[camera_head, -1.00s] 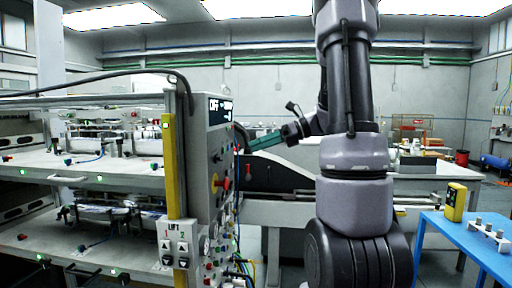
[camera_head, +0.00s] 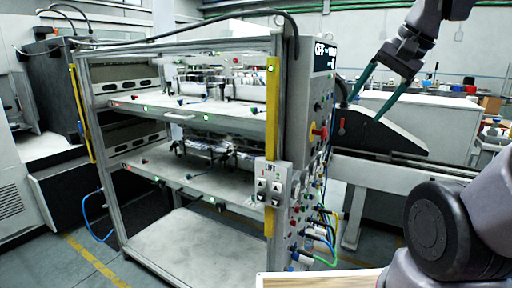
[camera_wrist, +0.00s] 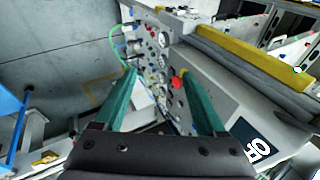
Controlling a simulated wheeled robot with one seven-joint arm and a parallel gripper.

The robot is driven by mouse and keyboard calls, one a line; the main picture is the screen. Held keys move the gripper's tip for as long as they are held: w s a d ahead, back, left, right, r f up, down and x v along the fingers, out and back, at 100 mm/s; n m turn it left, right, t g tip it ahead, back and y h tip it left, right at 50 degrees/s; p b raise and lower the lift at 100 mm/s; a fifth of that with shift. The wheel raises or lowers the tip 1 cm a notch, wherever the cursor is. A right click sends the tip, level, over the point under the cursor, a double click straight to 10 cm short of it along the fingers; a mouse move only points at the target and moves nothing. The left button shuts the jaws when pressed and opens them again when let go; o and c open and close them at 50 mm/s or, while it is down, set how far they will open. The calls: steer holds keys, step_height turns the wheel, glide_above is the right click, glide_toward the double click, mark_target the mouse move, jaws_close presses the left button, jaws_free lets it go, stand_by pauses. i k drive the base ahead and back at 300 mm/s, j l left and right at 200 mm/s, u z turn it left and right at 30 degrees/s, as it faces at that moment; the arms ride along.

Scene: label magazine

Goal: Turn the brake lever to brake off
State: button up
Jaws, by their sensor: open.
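The control panel (camera_head: 318,110) stands upright on the rack's right end. Its black label (camera_head: 324,55) reads OFF at the left; the rest is too small to read. A red knob (camera_head: 318,131) is on the panel's face, and it also shows in the wrist view (camera_wrist: 178,81). I cannot clearly pick out the brake lever; a dark curved part (camera_head: 341,90) juts from the panel edge below the label. My gripper (camera_head: 364,108) is open, its two teal fingers spread and empty, to the right of the panel. In the wrist view my gripper (camera_wrist: 159,74) points toward the panel.
The rack (camera_head: 190,118) has two shelves with equipment and a yellow upright (camera_head: 272,150). A lift button plate (camera_head: 270,190) is at its corner. Cables (camera_head: 325,240) hang low on the panel. A dark sloped machine part (camera_head: 375,130) lies behind my gripper.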

mark_target(341, 131)
steer(key=l, duration=0.3)
steer(key=i+l, duration=0.15)
steer(key=l, duration=0.2)
steer(key=i+l, duration=1.15)
steer(key=i, duration=0.15)
